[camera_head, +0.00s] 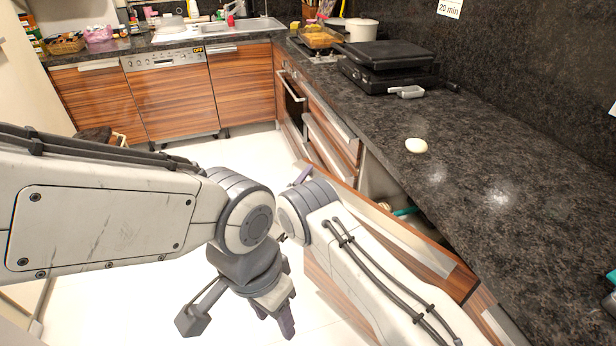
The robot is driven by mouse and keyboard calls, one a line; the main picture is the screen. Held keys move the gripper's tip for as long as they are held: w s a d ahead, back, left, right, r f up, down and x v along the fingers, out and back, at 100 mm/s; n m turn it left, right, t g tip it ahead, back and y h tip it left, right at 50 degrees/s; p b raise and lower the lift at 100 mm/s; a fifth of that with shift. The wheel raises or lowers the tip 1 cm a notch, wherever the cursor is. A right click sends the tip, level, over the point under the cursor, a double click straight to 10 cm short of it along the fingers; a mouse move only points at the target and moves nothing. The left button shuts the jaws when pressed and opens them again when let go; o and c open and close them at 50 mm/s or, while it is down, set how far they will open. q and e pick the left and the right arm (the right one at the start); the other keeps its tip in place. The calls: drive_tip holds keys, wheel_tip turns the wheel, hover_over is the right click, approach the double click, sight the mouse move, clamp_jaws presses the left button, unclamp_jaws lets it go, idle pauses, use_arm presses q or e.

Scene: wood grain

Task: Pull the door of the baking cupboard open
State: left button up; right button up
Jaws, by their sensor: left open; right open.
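The baking cupboard, which I take to be the built-in oven (292,101), is at the far end of the right-hand counter. Its front has dark glass and a light handle and is seen at a steep angle; the door looks shut. My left gripper (274,313) hangs low over the pale floor, fingers pointing down, open and empty, well short of the oven. My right gripper (303,177) is mostly hidden behind its own wrist; only a greyish tip shows, near the wooden fronts. Neither gripper touches the oven.
A drawer (373,184) in the right counter stands pulled out, with a teal item (405,211) inside. A black grill (385,62), a pot (361,29) and a white round object (416,145) are on the counter. A dishwasher (170,95) stands at the back. The middle floor is clear.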

drive_tip(key=shift+d, duration=0.15)
drive_tip(key=shift+d, duration=0.1)
drive_tip(key=shift+c, duration=0.6)
drive_tip(key=shift+d, duration=0.1)
clamp_jaws()
drive_tip(key=shift+f, duration=0.15)
